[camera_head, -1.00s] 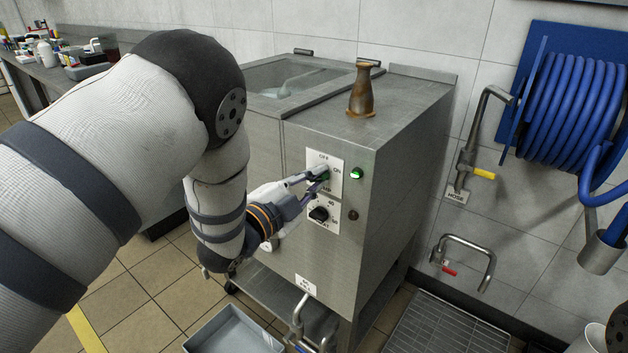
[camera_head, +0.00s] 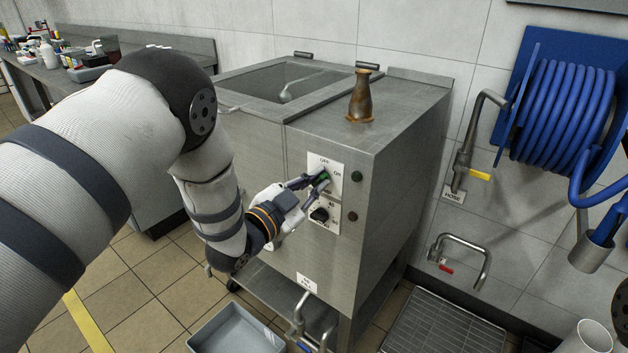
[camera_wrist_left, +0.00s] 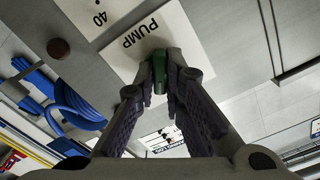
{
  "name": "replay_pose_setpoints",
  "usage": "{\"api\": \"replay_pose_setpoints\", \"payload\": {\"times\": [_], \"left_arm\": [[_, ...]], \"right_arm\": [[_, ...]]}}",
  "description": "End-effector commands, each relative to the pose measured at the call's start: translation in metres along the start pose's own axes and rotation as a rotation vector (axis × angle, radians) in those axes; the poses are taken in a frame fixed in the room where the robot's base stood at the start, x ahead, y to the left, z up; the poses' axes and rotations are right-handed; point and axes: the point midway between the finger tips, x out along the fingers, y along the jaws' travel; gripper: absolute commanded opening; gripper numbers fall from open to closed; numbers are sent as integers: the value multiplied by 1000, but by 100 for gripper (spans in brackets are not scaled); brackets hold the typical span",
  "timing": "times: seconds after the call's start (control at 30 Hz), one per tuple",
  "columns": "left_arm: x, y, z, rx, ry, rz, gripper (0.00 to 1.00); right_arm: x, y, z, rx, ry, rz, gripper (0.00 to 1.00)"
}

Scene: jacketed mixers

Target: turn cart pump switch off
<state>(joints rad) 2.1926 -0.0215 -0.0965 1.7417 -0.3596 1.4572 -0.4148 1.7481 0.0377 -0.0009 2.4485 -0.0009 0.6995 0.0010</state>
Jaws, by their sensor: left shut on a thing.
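The pump switch (camera_head: 325,176) is a green knob on a white plate marked OFF and ON, on the front of the steel cart (camera_head: 375,240). In the left wrist view the green knob (camera_wrist_left: 159,66) sits between my fingertips, by the word PUMP. My left gripper (camera_head: 318,178) is shut on this knob, and its fingers partly hide it. The green lamp (camera_head: 357,176) right of the plate is dark. My right gripper is not in view.
A black dial (camera_head: 319,215) sits just below the switch, with a dark red lamp (camera_head: 352,216) to its right. A brown bottle-shaped vessel (camera_head: 361,97) stands on the cart top. A grey bin (camera_head: 236,330) is on the floor in front. A blue hose reel (camera_head: 562,105) hangs at right.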

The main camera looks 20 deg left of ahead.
Motion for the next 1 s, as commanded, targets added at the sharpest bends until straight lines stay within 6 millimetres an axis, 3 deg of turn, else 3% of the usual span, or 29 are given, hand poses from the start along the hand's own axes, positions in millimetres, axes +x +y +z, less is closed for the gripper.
{"api": "replay_pose_setpoints", "payload": {"times": [0.5, 1.0], "left_arm": [[0, -2, -1, -417, 1, -3, 0], [0, -1, 0, -574, 0, 0, 0]], "right_arm": [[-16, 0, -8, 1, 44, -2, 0], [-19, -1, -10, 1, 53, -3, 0]]}}
